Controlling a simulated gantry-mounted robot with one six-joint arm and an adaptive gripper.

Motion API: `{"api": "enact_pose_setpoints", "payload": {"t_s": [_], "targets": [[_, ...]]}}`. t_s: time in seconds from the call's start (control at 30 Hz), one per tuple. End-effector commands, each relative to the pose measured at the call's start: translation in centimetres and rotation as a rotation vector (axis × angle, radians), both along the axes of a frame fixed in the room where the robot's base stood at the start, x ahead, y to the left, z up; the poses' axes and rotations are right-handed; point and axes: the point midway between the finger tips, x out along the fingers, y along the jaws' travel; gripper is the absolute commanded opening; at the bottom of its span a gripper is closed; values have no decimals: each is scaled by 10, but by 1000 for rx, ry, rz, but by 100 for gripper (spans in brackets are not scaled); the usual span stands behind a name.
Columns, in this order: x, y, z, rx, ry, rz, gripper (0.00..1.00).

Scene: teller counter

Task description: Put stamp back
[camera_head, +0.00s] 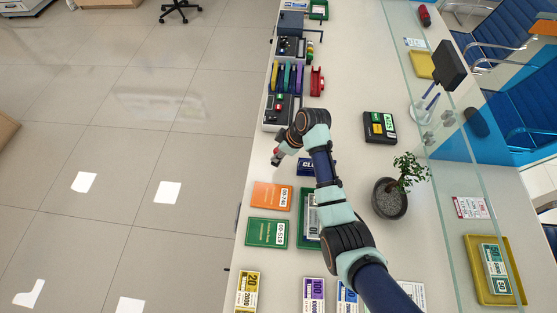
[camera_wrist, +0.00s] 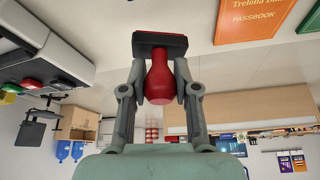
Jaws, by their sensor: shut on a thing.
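My gripper (camera_head: 277,158) is at the left edge of the counter, below the stamp rack in the head view. In the wrist view my gripper (camera_wrist: 159,76) is shut on a stamp (camera_wrist: 159,84) with a red handle and a dark, wide base. The fingers clasp the handle from both sides, and the base sticks out beyond the fingertips. A dark rack (camera_head: 279,108) with red-topped items stands on the counter just above my gripper in the head view. In the wrist view, a pale and dark unit with red and green knobs (camera_wrist: 40,58) shows at left.
An orange passbook (camera_head: 272,196) and a green one (camera_head: 267,232) lie below my gripper. A blue closed sign (camera_head: 305,167) is beside my arm. Upright colored binders (camera_head: 287,77) stand beyond the rack.

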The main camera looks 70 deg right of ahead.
Motion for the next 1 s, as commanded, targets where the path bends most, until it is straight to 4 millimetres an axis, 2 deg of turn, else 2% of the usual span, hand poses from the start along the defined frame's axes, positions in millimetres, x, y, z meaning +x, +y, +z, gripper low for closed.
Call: {"api": "enact_pose_setpoints", "payload": {"t_s": [0.13, 0.33, 0.7, 0.73, 0.8, 0.87, 1.0], "targets": [[0, 0, -8, 1, 1, 0, 8], [0, 0, -42, 1, 1, 0, 8], [0, 0, -46, 0, 0, 0, 8], [0, 0, -45, -1, 0, 0, 35], [0, 0, -45, 0, 0, 0, 47], [0, 0, -45, 0, 0, 0, 55], [0, 0, -45, 0, 0, 0, 55]]}}
